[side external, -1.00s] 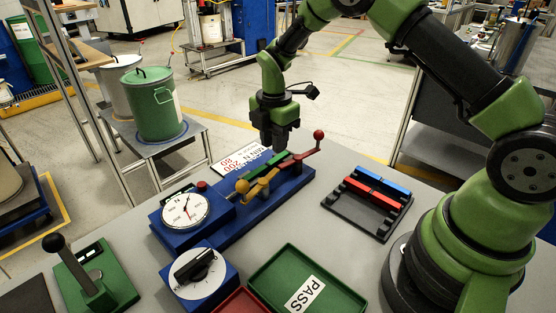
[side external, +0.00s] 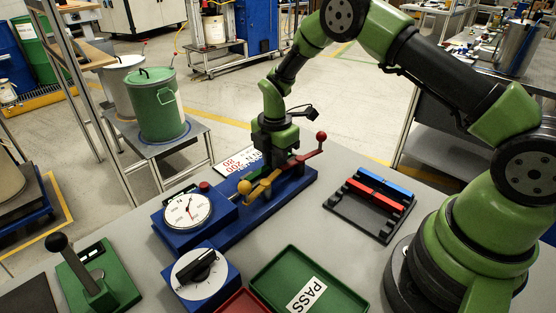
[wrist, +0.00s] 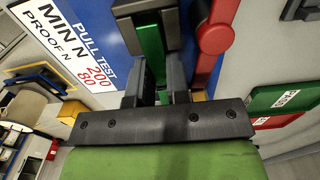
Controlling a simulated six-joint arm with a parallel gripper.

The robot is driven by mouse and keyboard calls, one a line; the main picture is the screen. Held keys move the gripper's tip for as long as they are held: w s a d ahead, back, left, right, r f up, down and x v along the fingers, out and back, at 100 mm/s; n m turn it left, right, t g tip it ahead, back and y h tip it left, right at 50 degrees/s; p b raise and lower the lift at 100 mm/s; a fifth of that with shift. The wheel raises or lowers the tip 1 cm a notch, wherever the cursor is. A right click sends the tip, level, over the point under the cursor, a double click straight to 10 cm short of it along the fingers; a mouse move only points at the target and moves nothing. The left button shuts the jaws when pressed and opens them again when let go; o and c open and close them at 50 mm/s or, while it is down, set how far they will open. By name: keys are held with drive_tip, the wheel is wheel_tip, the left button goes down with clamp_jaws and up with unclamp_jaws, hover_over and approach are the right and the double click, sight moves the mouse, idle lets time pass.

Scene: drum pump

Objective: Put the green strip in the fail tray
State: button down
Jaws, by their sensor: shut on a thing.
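The green strip (wrist: 151,52) lies in the blue pull test fixture (side external: 285,200), running under a dark clamp block in the wrist view. My gripper (wrist: 157,85) is down over the fixture with its fingers shut on the strip. In the side view my gripper (side external: 278,152) hides most of the strip. The red fail tray (side external: 242,303) is cut off by the bottom edge of the side view. It also shows at the right of the wrist view (wrist: 280,121), beside the green PASS tray (side external: 272,275).
A red-knobbed lever (side external: 321,136) and a yellow-knobbed lever (side external: 244,187) stand close to my gripper. A dial gauge (side external: 187,211) and a selector box (side external: 200,272) are at the left. A black rack (side external: 352,222) holds red and blue strips. Table between fixture and rack is clear.

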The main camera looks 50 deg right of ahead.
wheel_tip(320, 180, up, 18)
drive_tip(key=s+a+n, duration=0.3)
drive_tip(key=a+n, duration=0.1)
drive_tip(key=a, duration=0.3)
drive_tip(key=s+a+n, duration=0.2)
drive_tip(key=a+n, duration=0.1)
drive_tip(key=a, duration=0.5)
drive_tip(key=s+a+n, duration=1.1)
drive_tip(key=s+a, duration=0.2)
drive_tip(key=s, duration=0.3)
drive_tip(key=shift+s+d+f, duration=0.1)
drive_tip(key=shift+f, duration=4.15)
drive_tip(key=shift+s+d+f, duration=0.1)
drive_tip(key=shift+f, duration=4.1)
drive_tip(key=shift+f, duration=0.15)
drive_tip(key=shift+f, duration=0.5)
